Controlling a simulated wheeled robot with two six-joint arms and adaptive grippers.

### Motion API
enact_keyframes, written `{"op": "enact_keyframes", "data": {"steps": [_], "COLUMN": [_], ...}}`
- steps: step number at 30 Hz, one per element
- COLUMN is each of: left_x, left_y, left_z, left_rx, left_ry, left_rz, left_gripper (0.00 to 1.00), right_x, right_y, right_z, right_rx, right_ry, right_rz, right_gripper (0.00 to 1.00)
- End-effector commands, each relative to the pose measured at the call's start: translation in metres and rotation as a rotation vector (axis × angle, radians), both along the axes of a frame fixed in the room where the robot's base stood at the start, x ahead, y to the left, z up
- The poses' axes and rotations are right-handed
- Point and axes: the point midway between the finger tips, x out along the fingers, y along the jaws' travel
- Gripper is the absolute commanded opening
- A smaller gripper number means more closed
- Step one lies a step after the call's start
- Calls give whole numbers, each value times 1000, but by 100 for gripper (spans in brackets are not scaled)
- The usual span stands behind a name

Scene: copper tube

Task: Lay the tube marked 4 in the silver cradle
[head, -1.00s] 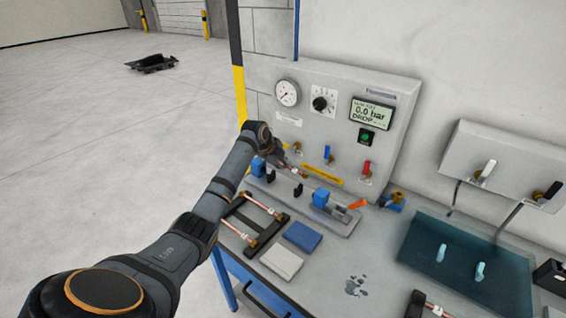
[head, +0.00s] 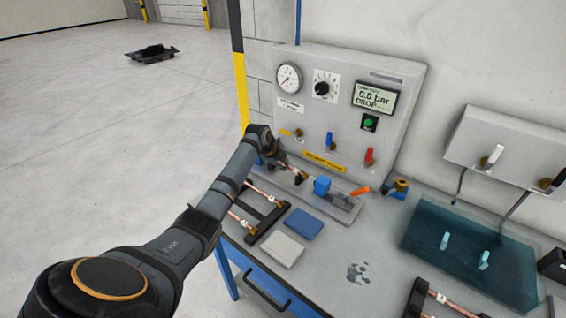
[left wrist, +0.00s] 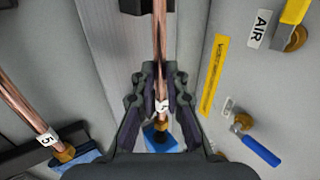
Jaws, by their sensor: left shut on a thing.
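My left gripper (head: 291,170) is shut on a copper tube (left wrist: 160,45) with a white label and brass end nut. The label is partly covered by the fingers; its digit looks like a 4. In the left wrist view the gripper (left wrist: 158,98) holds the tube lengthwise, over the silver cradle (head: 341,211) in front of the panel. The cradle has a blue clamp block (head: 321,186), and a blue block (left wrist: 158,139) shows below the tube's end. I cannot tell whether the tube touches the cradle. My right gripper is not in view.
A black rack (head: 250,236) holds more copper tubes, one marked 5 (left wrist: 46,139). Blue (head: 303,224) and pale (head: 282,249) pads lie beside it. The grey panel (head: 340,135) with gauge and valve levers stands close behind. A teal mat (head: 465,262) lies at right.

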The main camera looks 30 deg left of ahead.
Motion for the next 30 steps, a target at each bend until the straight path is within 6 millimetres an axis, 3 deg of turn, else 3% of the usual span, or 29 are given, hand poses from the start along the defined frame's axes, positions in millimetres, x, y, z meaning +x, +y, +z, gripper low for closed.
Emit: {"op": "enact_keyframes", "data": {"steps": [24, 25, 30], "left_x": [0, 0, 0], "left_y": [0, 0, 0], "left_z": [-5, -5, -5], "left_rx": [0, 0, 0], "left_ry": [-1, -1, -1], "left_rz": [0, 0, 0], "left_gripper": [0, 14, 37], "right_x": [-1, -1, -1], "right_y": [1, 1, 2], "right_z": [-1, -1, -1], "right_rx": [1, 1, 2], "right_ry": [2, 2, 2], "right_rz": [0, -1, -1], "right_gripper": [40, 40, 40]}}
